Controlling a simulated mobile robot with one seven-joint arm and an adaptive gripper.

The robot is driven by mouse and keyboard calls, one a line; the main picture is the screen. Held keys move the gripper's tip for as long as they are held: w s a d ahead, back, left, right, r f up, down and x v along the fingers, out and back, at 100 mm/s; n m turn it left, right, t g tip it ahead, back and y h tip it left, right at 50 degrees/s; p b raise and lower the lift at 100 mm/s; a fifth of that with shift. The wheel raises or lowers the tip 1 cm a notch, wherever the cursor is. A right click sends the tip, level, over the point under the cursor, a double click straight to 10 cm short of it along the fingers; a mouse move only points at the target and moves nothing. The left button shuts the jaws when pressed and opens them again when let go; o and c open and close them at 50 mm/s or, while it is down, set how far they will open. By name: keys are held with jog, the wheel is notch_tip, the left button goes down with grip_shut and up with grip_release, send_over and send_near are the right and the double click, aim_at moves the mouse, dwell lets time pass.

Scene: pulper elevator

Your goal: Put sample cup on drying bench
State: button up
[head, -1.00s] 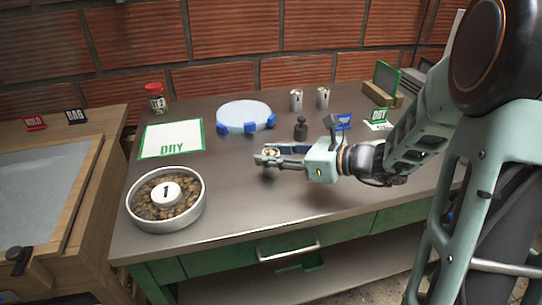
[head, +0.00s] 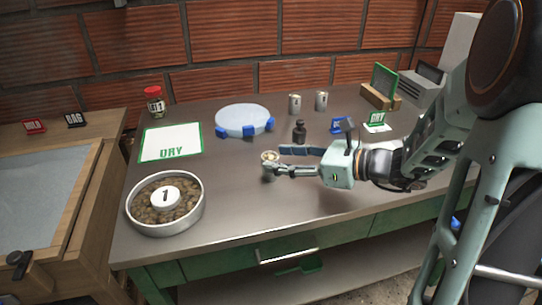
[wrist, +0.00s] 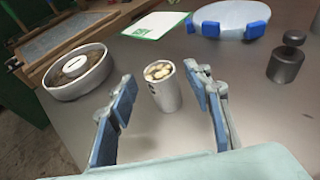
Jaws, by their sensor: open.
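The sample cup (head: 268,172), pale and filled with light beans, stands upright on the grey metal bench top (head: 225,205). In the wrist view the cup (wrist: 165,94) sits between and slightly beyond the two blue-padded fingertips, with a gap on both sides. My gripper (head: 277,160) is open around the near side of the cup, low over the bench; its fingers (wrist: 160,103) also show in the wrist view. A white mat with a green border marked DRY (head: 171,142) lies at the bench's back left.
A round bean tray marked 1 (head: 165,228) stands front left. A pale disc with blue blocks (head: 243,118), a dark weight (head: 299,132), two metal cups (head: 295,104) and a red-lidded jar (head: 154,102) stand behind. The front middle of the bench is clear.

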jog(key=p+v, duration=0.1)
jog(key=v, duration=0.7)
jog(key=shift+s+d, duration=0.1)
jog(key=shift+r, duration=0.1)
